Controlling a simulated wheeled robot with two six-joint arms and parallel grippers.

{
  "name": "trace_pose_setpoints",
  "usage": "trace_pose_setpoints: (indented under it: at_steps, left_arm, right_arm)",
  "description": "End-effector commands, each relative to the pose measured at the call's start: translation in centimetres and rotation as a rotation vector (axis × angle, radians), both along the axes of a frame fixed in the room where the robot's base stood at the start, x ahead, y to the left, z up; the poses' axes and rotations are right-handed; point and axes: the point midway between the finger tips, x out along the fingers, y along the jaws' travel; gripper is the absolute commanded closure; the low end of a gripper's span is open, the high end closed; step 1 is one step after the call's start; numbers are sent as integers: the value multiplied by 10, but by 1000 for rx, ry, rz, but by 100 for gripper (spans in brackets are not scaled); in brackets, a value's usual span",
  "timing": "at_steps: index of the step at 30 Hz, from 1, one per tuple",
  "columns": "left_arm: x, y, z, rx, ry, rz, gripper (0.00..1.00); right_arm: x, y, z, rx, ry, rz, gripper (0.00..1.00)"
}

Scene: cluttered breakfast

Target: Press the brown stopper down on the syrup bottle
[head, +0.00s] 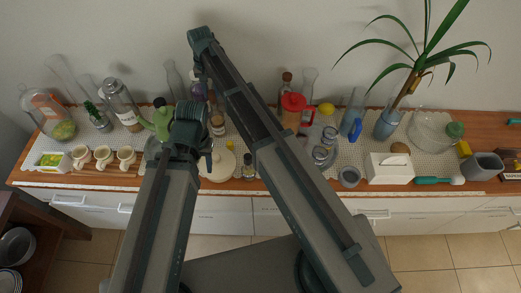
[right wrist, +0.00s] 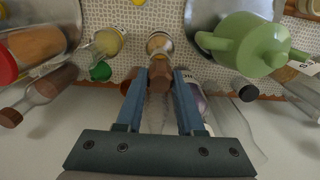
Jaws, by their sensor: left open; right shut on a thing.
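The syrup bottle (right wrist: 160,43), with amber contents and a pale label, stands upright on the dotted mat in the right wrist view. It also shows in the head view (head: 217,124), below my right arm's end. Its brown stopper (right wrist: 160,66) is at the top, between the fingertips of my right gripper (right wrist: 160,75). That gripper is shut on the stopper. I cannot tell how deep the stopper sits in the neck. My left gripper (head: 206,152) is open, lower in the head view, near the white pot; its arm partly hides it.
A green teapot (right wrist: 248,43) stands close to the right in the right wrist view. A jar (right wrist: 106,41) and a dark-topped bottle (right wrist: 45,87) are to the left. The white pot (head: 217,168) is in front. A red-lidded container (head: 296,101) stands right of my right arm.

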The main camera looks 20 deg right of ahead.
Motion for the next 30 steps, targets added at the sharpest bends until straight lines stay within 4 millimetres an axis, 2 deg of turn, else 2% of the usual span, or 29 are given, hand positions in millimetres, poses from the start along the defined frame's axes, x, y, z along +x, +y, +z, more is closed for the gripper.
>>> trace_pose_setpoints:
  at_steps: [7, 30]
  left_arm:
    - [0, 0, -9, 0, 0, -2, 50]
    - [0, 0, -15, 0, 0, -2, 50]
  right_arm:
    - [0, 0, -9, 0, 0, 0, 100]
    - [0, 0, -16, 0, 0, 0, 100]
